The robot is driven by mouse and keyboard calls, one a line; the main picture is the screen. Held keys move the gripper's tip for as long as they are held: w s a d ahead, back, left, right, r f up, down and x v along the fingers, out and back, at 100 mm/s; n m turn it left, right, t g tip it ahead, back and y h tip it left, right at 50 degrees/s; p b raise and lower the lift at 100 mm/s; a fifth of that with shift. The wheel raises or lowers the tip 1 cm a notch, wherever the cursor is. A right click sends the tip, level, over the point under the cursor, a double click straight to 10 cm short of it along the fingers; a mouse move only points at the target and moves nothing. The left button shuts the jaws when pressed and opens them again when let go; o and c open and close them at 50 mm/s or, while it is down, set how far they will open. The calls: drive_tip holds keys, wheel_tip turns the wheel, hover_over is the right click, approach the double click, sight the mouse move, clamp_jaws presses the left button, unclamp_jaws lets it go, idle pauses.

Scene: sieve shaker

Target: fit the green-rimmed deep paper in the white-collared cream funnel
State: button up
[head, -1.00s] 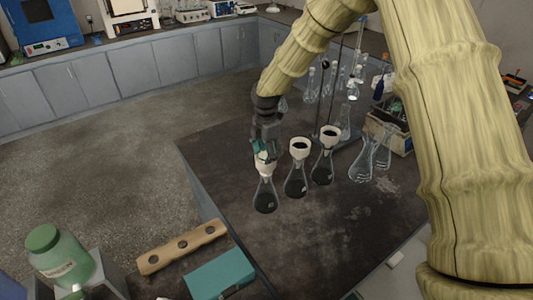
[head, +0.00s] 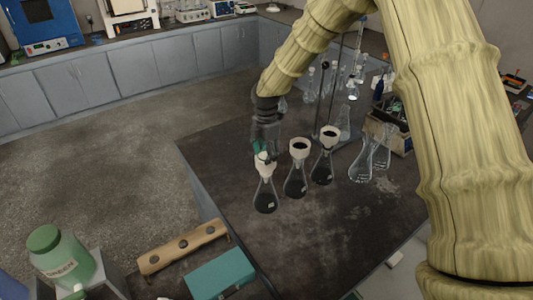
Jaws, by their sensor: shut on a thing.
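Three flasks with dark contents stand in a row on the dark bench, each with a pale funnel in its neck: the left funnel (head: 264,167), the middle funnel (head: 299,149) and the right funnel (head: 330,136). The collar colours are too small to tell apart. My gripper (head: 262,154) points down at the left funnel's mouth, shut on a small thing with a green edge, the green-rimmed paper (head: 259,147). The paper is mostly hidden by the fingers. I cannot tell whether it is inside the funnel or just above it.
Empty glass flasks (head: 363,160) and a wooden crate (head: 392,135) stand to the right, with a stand and more glassware behind. A wooden holed rack (head: 183,246), a teal box (head: 220,273) and a green jar (head: 60,255) are in front. The bench's front middle is clear.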

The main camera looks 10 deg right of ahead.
drive_tip(key=o, duration=0.9)
drive_tip(key=shift+w+f, duration=0.1)
drive_tip(key=shift+f, duration=0.1)
drive_tip(key=shift+c, duration=0.2)
drive_tip(key=shift+r, duration=0.2)
drive_tip(key=shift+r+p, duration=2.15)
drive_tip(key=shift+r, duration=0.8)
